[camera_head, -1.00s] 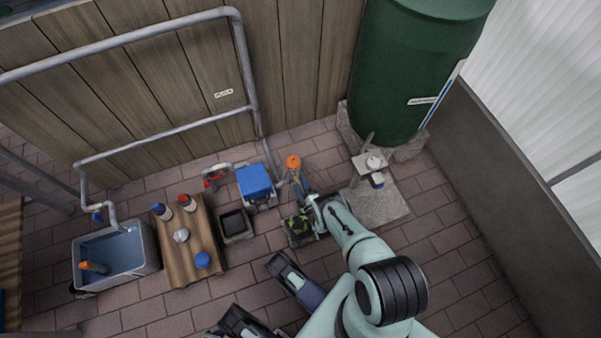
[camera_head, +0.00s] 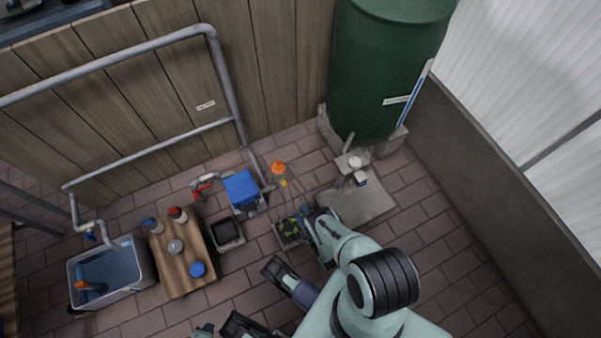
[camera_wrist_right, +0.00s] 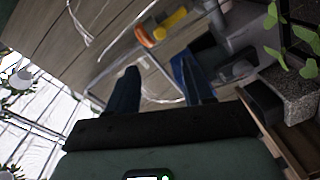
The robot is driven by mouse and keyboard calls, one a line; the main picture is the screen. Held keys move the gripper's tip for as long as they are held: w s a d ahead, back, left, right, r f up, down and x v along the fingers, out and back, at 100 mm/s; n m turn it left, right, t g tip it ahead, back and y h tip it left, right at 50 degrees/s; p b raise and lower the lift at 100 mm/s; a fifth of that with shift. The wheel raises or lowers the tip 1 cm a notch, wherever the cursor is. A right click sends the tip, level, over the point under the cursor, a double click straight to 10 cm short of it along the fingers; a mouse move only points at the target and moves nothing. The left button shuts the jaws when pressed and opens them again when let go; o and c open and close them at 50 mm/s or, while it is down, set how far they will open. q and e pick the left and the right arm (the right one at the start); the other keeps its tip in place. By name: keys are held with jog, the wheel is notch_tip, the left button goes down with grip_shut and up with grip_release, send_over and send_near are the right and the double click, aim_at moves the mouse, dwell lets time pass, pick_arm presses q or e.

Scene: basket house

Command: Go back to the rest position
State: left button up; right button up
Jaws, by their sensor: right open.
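My right gripper (camera_head: 306,220) is beside the small dark planter with green leaves (camera_head: 290,230) in the head view. In the right wrist view its two dark blue fingers (camera_wrist_right: 162,90) are spread apart with nothing held between them. An orange-topped item with a yellow part (camera_head: 278,168) stands beyond the gripper, apart from it. Orange and yellow pieces (camera_wrist_right: 165,25) also show past the fingers in the wrist view.
A blue box (camera_head: 240,188) and a black tray (camera_head: 228,232) are left of the planter. A wooden bench (camera_head: 180,270) holds bottles and a blue lid. A water-filled tub (camera_head: 108,275) is far left. A green tank (camera_head: 385,70) and concrete slab (camera_head: 360,205) are right. Paving is open lower right.

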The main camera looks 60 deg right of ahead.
dwell(0.5)
